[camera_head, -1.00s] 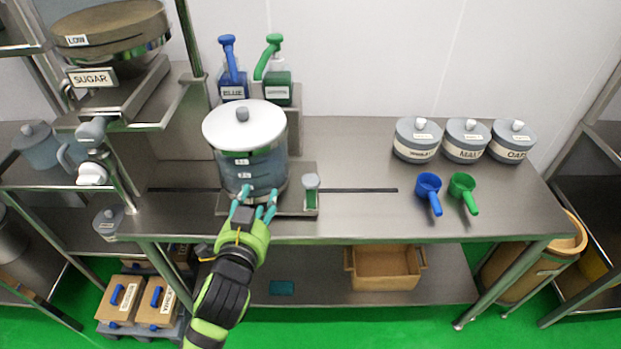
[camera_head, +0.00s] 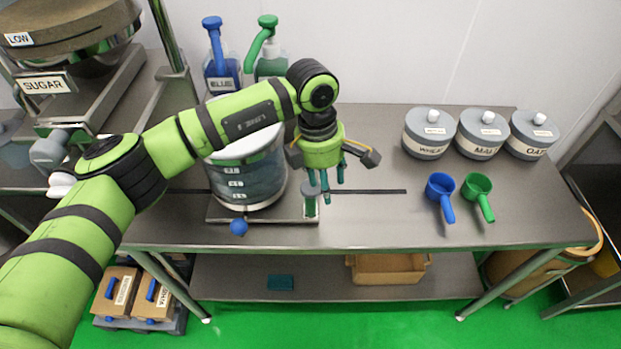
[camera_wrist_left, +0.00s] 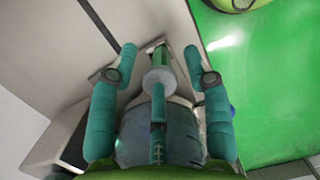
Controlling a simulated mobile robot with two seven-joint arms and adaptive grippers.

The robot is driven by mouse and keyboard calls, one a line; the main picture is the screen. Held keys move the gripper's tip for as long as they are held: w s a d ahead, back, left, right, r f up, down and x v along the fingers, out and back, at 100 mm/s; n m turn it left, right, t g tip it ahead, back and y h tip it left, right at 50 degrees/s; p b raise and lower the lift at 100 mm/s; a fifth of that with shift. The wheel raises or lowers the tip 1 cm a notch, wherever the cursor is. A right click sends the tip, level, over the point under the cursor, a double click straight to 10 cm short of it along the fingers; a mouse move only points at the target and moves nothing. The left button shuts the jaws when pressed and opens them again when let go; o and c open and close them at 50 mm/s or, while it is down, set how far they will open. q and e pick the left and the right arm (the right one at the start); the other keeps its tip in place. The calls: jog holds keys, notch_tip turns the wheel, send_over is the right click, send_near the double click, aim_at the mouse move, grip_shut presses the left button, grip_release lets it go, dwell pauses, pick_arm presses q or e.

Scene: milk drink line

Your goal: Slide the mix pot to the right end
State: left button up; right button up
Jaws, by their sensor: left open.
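The mix pot (camera_head: 250,180) is a clear, marked vessel with a white lid, partly hidden by my left arm. It stands on a metal carriage (camera_head: 262,215) over the left part of the bench slot. A short post handle (camera_head: 310,204) with a grey cap and a green part stands at the carriage's right end. My left gripper (camera_head: 325,192) points down at this handle. In the left wrist view, its teal fingers (camera_wrist_left: 165,95) are open and spread around the grey-capped handle (camera_wrist_left: 160,78). Contact cannot be told. My right gripper is not in view.
A dark slot (camera_head: 375,191) runs right along the bench. Blue (camera_head: 440,190) and green (camera_head: 478,188) scoops lie beyond its right end, with lidded tubs (camera_head: 430,135) behind. Blue (camera_head: 221,75) and green (camera_head: 270,65) pump bottles stand behind the pot.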

aim_at(311, 193)
pick_arm(q)
jog(key=a, duration=0.1)
jog(key=w+a+y, duration=0.1)
jog(key=w+a, duration=0.1)
jog(key=shift+r+t+y, duration=0.3)
jog(key=shift+s+a+f, duration=0.1)
jog(key=shift+f, duration=0.1)
notch_tip(311, 193, down, 6)
jog(key=b, duration=0.2)
jog(key=shift+r+b, duration=0.15)
jog(key=shift+b, duration=0.15)
jog(key=shift+f, duration=0.35)
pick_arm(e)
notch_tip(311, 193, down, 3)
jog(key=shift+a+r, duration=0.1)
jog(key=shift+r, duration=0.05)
pick_arm(q)
jog(key=shift+s+r, duration=0.1)
grip_shut()
